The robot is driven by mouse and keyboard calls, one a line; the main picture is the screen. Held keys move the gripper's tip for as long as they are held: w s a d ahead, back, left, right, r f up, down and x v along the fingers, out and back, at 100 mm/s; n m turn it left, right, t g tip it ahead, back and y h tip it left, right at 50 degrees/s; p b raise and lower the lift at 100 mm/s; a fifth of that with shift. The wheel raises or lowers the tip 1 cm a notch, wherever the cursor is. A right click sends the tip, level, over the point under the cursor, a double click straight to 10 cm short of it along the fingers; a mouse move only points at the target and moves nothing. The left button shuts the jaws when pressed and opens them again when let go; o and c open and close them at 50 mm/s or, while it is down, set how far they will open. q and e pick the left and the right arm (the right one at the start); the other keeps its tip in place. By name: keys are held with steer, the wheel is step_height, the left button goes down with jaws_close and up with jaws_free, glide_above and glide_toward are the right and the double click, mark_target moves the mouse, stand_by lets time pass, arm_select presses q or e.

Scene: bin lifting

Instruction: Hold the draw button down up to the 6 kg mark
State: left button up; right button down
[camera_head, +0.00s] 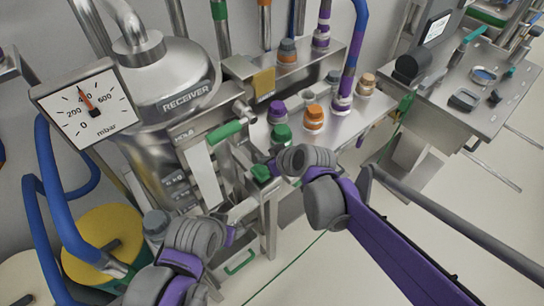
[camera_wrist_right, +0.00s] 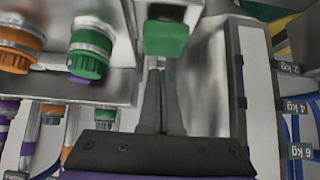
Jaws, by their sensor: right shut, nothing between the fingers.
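A green button (camera_head: 261,172), also in the right wrist view (camera_wrist_right: 166,38), sits on the steel front of the receiver rig; I take it as the draw button. My right gripper (camera_head: 272,168) is shut and empty, its fingertips (camera_wrist_right: 158,68) at the button's lower edge in the wrist view; I cannot tell contact or whether it is pressed. A pale sight glass (camera_head: 205,180) stands beside kg labels, including the 6 kg mark (camera_wrist_right: 298,152). The level in it is not clear. My left gripper (camera_head: 236,232) is low left of the button, its jaws unclear.
The receiver tank (camera_head: 185,75) stands behind, with a mbar gauge (camera_head: 88,103) reading about 400. A green handle (camera_head: 225,131) is above the sight glass. Colored valve caps (camera_head: 314,116) crowd the steel shelf right of the button. Open floor lies at front right.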

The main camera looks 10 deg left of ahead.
mark_target(263, 171)
arm_select(q)
steer(key=shift+f, duration=0.1)
arm_select(e)
steer(key=shift+f, duration=1.2)
steer(key=shift+d, duration=0.1)
